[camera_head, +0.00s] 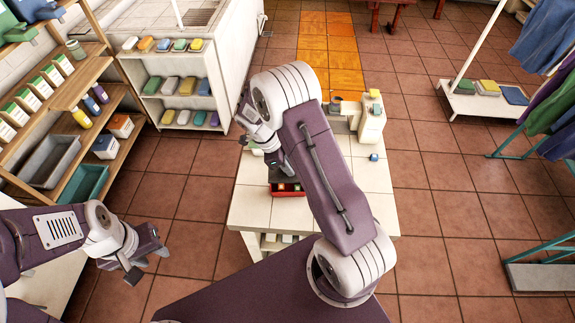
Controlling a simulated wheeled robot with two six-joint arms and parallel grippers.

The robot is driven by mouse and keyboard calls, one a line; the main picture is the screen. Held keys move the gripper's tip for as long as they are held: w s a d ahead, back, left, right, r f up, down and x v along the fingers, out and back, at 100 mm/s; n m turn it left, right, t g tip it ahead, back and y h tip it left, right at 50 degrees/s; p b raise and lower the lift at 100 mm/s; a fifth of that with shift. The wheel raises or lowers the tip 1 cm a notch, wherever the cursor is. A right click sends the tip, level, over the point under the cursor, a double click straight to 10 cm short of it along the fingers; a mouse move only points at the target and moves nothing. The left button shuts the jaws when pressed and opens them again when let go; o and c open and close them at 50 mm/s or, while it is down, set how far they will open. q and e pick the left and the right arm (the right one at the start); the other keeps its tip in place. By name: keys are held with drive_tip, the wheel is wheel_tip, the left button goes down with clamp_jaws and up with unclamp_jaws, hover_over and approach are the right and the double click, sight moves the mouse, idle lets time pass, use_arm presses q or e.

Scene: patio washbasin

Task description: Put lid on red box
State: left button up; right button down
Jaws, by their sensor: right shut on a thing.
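The red box (287,191) sits on the pale tiled table in the middle of the camera_head view. Its top is uncovered, and small coloured pieces show inside. My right arm hides part of it. My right gripper (278,164) reaches over the table just behind the box, largely covered by its own arm. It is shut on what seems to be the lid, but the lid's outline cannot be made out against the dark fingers. My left gripper (146,262) is open and empty, over the floor left of the table.
The tiled table (250,208) is clear at its front left. Shelves (70,95) with bottles and bins stand left, a soap rack (185,95) behind. Open floor lies right.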

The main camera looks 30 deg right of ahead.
sight(285, 175)
drive_tip(key=shift+w+a+f, duration=0.15)
drive_tip(key=shift+a+f, duration=0.05)
drive_tip(key=shift+f, duration=0.25)
wheel_tip(285, 175, down, 5)
drive_tip(key=b, duration=0.3)
drive_tip(key=shift+d+b, duration=0.15)
drive_tip(key=shift+b, duration=0.2)
drive_tip(key=shift+f, duration=0.15)
drive_tip(key=shift+b, duration=0.3)
drive_tip(key=shift+f+b, duration=0.25)
drive_tip(key=shift+b, duration=0.85)
idle(0.9)
idle(0.4)
